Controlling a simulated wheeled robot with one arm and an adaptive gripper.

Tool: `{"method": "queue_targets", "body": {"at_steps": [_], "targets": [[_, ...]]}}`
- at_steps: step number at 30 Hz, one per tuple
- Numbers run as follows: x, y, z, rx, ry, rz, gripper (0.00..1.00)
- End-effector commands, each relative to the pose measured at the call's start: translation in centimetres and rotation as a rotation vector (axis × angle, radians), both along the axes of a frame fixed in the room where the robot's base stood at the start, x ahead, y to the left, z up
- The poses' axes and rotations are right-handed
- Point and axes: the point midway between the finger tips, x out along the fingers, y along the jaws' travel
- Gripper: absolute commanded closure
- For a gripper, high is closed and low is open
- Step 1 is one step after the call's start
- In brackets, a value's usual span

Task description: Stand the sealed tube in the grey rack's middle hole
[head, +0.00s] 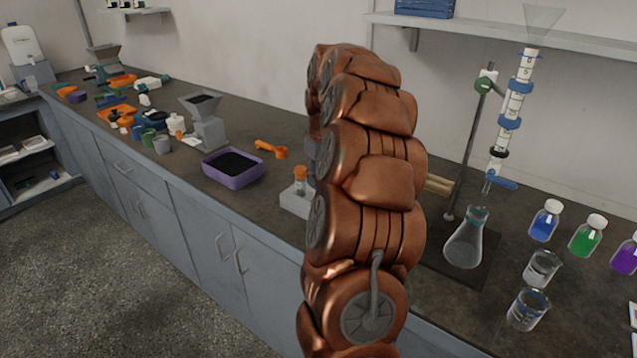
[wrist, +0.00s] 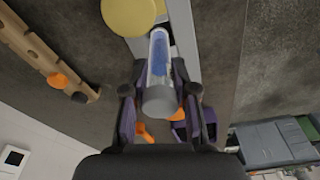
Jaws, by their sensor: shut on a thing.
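In the wrist view my gripper (wrist: 160,99) is shut on a clear tube (wrist: 159,62) with blue contents. The tube's grey end (wrist: 159,103) faces the camera, and its far end points up the picture. In the head view my copper arm hides the gripper and this tube. The pale grey rack (head: 292,204) stands on the bench just left of my arm, partly covered by it. An orange-topped tube (head: 300,180) stands at the rack. The rack's middle hole cannot be made out.
A purple tray (head: 233,168) of dark material and an orange scoop (head: 272,149) lie left of the rack. A conical flask (head: 467,240) stands under a burette (head: 514,100) to the right, near beakers (head: 527,308). In the wrist view a yellow disc (wrist: 132,15) is near the tube's far end.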

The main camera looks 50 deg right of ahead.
Motion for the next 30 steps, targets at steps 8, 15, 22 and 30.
{"method": "queue_targets", "body": {"at_steps": [8, 15, 22, 30], "targets": [[0.0, 0.0, -2.2, 0.001, 0.002, 0.000, 1.00], [0.0, 0.0, -2.4, 0.001, 0.002, 0.000, 1.00], [0.0, 0.0, -2.5, 0.001, 0.002, 0.000, 0.59], [0.0, 0.0, -2.5, 0.001, 0.002, 0.000, 0.48]]}}
